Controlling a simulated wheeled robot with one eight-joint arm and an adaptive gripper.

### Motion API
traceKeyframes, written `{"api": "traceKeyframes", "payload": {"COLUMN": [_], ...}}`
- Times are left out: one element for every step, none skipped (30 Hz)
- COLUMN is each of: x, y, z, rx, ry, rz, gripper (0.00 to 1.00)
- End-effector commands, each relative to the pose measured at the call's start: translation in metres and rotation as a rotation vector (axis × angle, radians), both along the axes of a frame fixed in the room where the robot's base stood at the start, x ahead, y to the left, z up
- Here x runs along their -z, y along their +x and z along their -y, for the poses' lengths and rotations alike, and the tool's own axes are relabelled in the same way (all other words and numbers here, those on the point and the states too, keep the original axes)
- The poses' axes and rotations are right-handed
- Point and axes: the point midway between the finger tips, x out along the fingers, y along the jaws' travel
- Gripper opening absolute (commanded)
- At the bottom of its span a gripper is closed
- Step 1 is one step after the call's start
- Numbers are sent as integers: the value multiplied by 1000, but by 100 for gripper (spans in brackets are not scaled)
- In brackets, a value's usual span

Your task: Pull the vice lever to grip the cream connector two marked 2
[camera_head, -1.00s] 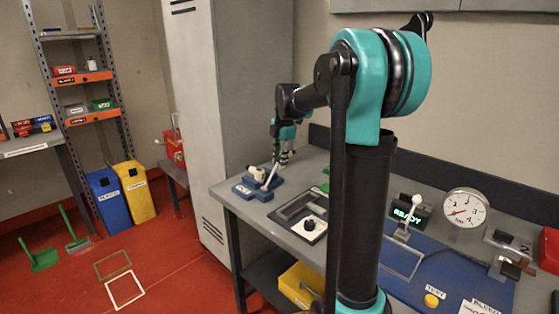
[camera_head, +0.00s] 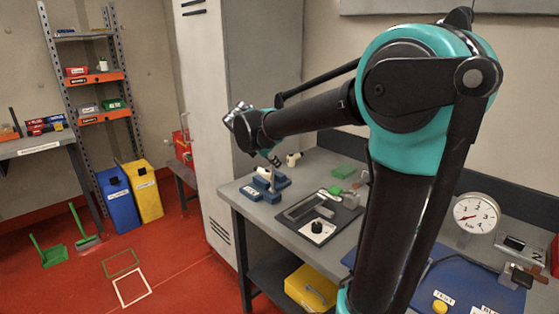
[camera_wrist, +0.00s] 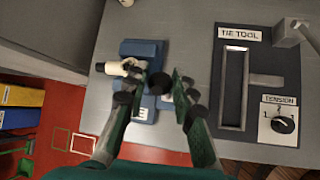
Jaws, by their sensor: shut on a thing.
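The blue vice (camera_wrist: 143,48) stands on the grey bench and also shows in the head view (camera_head: 268,194). A cream connector (camera_wrist: 117,69) lies at its left side in the wrist view; its mark cannot be read. The vice lever's round black knob (camera_wrist: 158,84) shows between the fingers of my gripper (camera_wrist: 150,92). My gripper is shut on the lever, with its green-and-black fingers either side of it. The lever's shaft is mostly hidden beneath the knob. In the head view my wrist is above the vice, and the fingertips are hard to make out.
The tie tool (camera_wrist: 233,88) with its tension dial (camera_wrist: 284,124) lies right of the vice. A pressure gauge (camera_head: 477,214) and a blue mat (camera_head: 470,283) are farther right. The bench's front edge is close to the vice. Blue and yellow bins (camera_head: 147,192) stand on the red floor.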

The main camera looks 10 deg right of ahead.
Motion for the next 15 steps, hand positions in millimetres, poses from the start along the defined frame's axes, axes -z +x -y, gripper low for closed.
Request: {"api": "traceKeyframes", "payload": {"x": [1, 1, 1, 2, 2, 3, 3, 4, 4, 5, 6, 7, 7, 8, 8], "y": [-4, -6, -8, -10, -12, -14, -16, -18, -19, -21, -22, -24, -25, -26, -27], "z": [-8, -11, -15, -17, -19, -23, -25, -27, -30, -32, -33, -35, -37, -38, -39], "rx": [-8, -7, -7, -7, -6, -7, -5, -6, -5, -5, -4, -3, -3, -3, -2], "ry": [-37, -59, -88, -110, -130, -157, -177, -195, -220, -236, -252, -273, -288, -301, -305], "rz": [26, 42, 65, 79, 95, 114, 129, 142, 160, 172, 184, 198, 209, 218, 222], "gripper": [0, 0, 0, 0, 0, 0, 0, 0, 0, 0, 0, 0, 0, 0, 0]}}
